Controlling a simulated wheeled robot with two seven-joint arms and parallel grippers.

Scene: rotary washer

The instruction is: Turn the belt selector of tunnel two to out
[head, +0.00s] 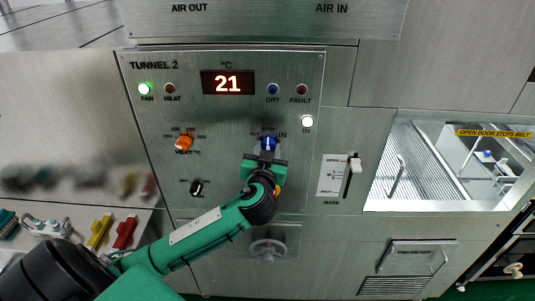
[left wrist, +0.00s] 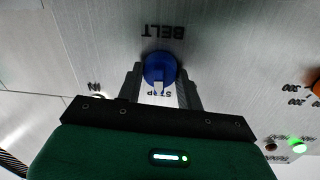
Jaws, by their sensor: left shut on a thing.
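The belt selector (head: 268,143) is a blue knob with a white pointer on the TUNNEL 2 panel (head: 235,115). In the head view its pointer stands about upright, with IN lettered to its right. In the left wrist view the belt selector (left wrist: 160,67) sits between the fingers, its pointer at the STOP lettering and an upside-down BELT label beyond it. My left gripper (head: 267,151) is shut on the knob; its fingers also show in the left wrist view (left wrist: 160,82). My right gripper is not in view.
The white IN lamp (head: 307,121) and green FAN lamp (head: 145,88) are lit. The display (head: 228,82) reads 21. An orange knob (head: 184,143) and a black knob (head: 196,188) are left of my gripper. A slider (head: 353,164) is on the right.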

